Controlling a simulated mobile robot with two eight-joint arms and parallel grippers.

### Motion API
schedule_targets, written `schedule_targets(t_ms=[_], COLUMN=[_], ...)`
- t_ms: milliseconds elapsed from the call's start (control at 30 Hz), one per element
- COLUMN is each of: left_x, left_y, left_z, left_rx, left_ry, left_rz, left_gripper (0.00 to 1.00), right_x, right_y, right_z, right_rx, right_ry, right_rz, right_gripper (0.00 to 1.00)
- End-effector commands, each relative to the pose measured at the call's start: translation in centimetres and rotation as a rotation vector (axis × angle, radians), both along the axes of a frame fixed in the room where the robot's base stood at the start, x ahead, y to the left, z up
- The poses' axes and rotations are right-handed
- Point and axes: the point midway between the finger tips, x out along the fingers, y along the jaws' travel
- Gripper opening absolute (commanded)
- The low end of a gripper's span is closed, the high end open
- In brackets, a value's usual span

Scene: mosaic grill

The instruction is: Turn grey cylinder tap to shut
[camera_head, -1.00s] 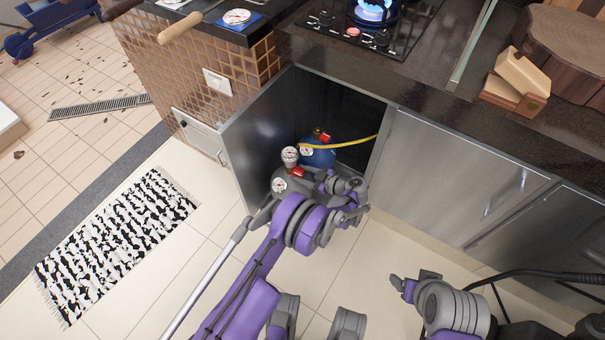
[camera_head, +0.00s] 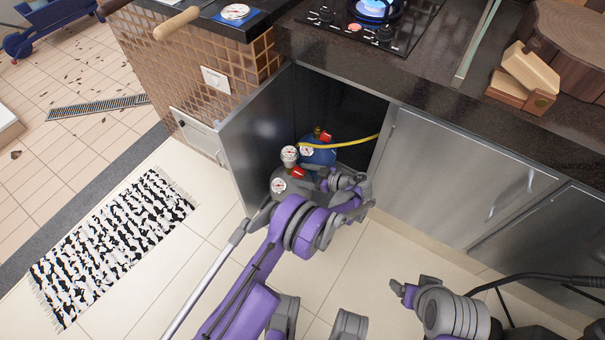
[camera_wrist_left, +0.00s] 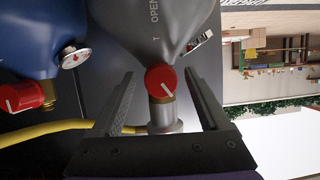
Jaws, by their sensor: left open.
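The grey cylinder (camera_head: 291,188) stands upright at the open cabinet, left of the blue cylinder (camera_head: 320,156). Its red tap (camera_head: 298,173) shows beside its gauge. In the left wrist view, the grey cylinder (camera_wrist_left: 165,28) fills the top middle, with "OPEN" printed on it. Its round red tap (camera_wrist_left: 160,80) has a slanted white line and lies between the open fingers of my left gripper (camera_wrist_left: 159,75), with gaps on both sides. In the head view my arm hides part of the grey cylinder. My right gripper (camera_head: 403,289) is at lower right, away from the cylinders; its jaws are unclear.
The blue cylinder has its own red tap (camera_wrist_left: 22,96) and a gauge (camera_wrist_left: 75,57). A yellow hose (camera_head: 345,143) runs rightward from the cylinders. The open cabinet door (camera_head: 252,135) stands to the left. Above is the dark counter with a lit burner (camera_head: 375,10).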

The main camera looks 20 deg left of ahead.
Motion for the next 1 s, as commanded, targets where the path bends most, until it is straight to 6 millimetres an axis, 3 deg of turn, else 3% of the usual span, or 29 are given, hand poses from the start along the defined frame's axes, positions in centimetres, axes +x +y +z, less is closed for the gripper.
schedule_targets(t_ms=[167, 600, 800, 1000], left_x=[-0.2, -2.0, -2.4, -2.4], left_y=[-0.8, -8.1, -9.6, -9.8], left_z=[0.3, 3.4, 4.0, 4.0], left_rx=[0.000, 0.000, 0.000, 0.000], left_ry=[0.000, -0.001, 0.000, 0.000], left_rz=[-0.001, -0.003, 0.000, 0.000], left_gripper=[0.78, 0.78, 0.78, 0.78], right_x=[0.0, -0.2, -0.2, -0.2], right_y=[0.0, 0.0, 0.0, 0.0], right_z=[0.2, 1.4, 1.6, 1.6], right_rx=[0.000, 0.000, 0.000, 0.000], right_ry=[-0.001, -0.005, -0.005, -0.005], right_rz=[0.000, 0.000, 0.000, 0.000], right_gripper=[0.78, 0.78, 0.78, 0.78])
